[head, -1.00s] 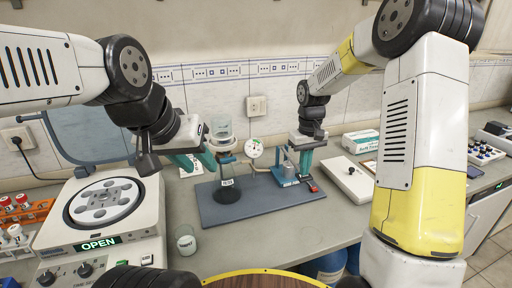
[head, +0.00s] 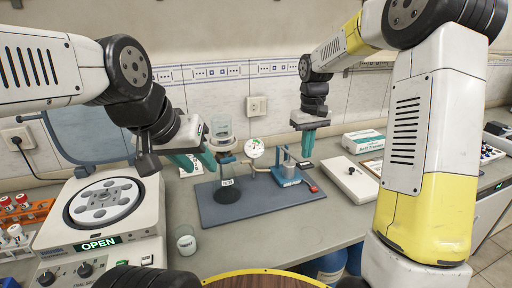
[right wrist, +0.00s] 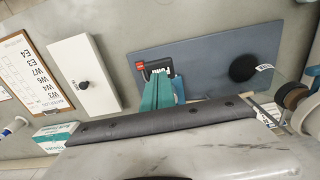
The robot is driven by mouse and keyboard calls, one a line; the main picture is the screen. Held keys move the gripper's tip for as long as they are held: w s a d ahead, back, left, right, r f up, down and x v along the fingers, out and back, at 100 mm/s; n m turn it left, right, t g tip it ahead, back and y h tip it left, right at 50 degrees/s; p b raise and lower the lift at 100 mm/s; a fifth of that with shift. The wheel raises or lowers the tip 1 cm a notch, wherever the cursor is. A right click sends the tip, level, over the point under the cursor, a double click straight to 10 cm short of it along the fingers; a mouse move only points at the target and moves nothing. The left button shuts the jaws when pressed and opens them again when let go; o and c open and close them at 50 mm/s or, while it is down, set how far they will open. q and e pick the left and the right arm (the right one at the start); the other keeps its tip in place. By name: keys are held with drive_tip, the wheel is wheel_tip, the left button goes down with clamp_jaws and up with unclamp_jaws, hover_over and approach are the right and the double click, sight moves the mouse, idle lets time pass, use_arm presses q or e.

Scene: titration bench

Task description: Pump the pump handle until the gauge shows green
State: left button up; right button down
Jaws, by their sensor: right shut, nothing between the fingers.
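My right gripper (head: 308,152) is shut and empty, raised above and slightly right of the pump. In the right wrist view its teal fingers (right wrist: 164,92) cover part of the pump (right wrist: 158,68). My left gripper (head: 200,170) hangs with its teal fingers apart, empty, left of the flask stand.
A white plate with a black knob (head: 350,172) lies right of the mat. A centrifuge (head: 100,225) is at left, and a small glass jar (head: 186,241) stands at the bench front.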

idle(0.5)
drive_tip(key=shift+r, duration=2.5)
drive_tip(key=s+d+r+m+t, duration=0.25)
drive_tip(key=s+r, duration=0.45)
drive_tip(key=s, duration=0.6)
drive_tip(key=s+f+m+t+y, duration=0.1)
drive_tip(key=s+t+y, duration=0.1)
drive_tip(key=s, duration=1)
drive_tip(key=shift+f+t, duration=0.2)
drive_tip(key=shift+t, duration=0.65)
